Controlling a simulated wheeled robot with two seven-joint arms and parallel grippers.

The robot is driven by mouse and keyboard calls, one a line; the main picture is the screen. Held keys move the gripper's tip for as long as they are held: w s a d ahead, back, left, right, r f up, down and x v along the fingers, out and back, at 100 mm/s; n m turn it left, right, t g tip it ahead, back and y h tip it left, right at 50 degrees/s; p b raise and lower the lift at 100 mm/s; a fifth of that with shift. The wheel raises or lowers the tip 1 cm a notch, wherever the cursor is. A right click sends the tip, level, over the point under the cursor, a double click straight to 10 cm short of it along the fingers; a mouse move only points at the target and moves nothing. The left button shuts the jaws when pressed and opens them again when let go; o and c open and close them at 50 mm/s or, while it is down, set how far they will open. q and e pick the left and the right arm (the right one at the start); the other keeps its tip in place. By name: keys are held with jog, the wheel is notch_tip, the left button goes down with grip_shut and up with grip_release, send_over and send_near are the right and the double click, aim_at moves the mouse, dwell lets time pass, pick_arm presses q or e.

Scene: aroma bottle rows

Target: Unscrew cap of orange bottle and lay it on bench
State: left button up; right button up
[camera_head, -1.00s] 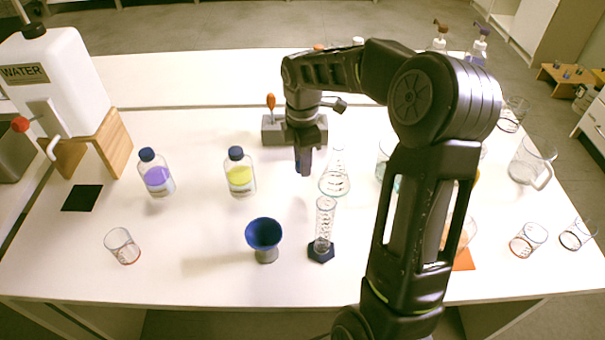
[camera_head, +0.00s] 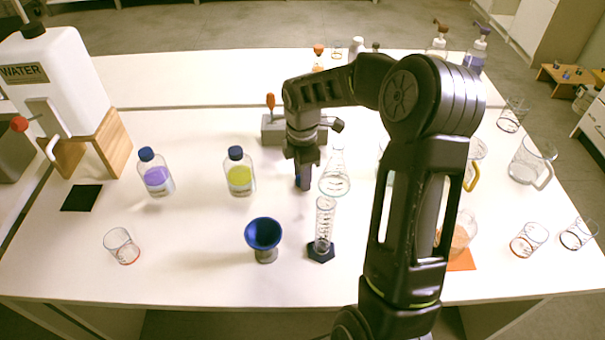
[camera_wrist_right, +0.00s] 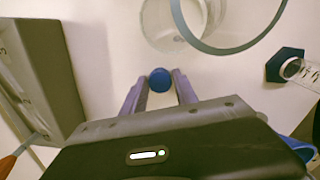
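My right gripper (camera_head: 303,186) points straight down near the middle of the bench (camera_head: 200,255). In the right wrist view its fingertips (camera_wrist_right: 160,82) are on both sides of a round blue cap (camera_wrist_right: 160,79) and appear to touch it. No bottle shows under the cap. The fingertips look very near the bench top; whether the cap touches it is hard to tell. A bottle with orange contents is not clearly visible; my right arm hides part of the bench. A small orange-topped item (camera_head: 318,50) stands at the back. My left gripper is out of view.
A conical flask (camera_head: 335,182), a graduated cylinder (camera_head: 325,225) and a blue funnel (camera_head: 263,234) stand close to the gripper. A grey block (camera_head: 275,130) is behind it. Blue-capped purple (camera_head: 156,178) and yellow (camera_head: 240,178) bottles stand left. The front left bench has free room.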

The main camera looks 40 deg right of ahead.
jog(key=o, duration=0.3)
notch_tip(320, 180, up, 12)
jog(key=shift+r+p, duration=0.2)
jog(key=shift+p, duration=0.2)
dwell(1.0)
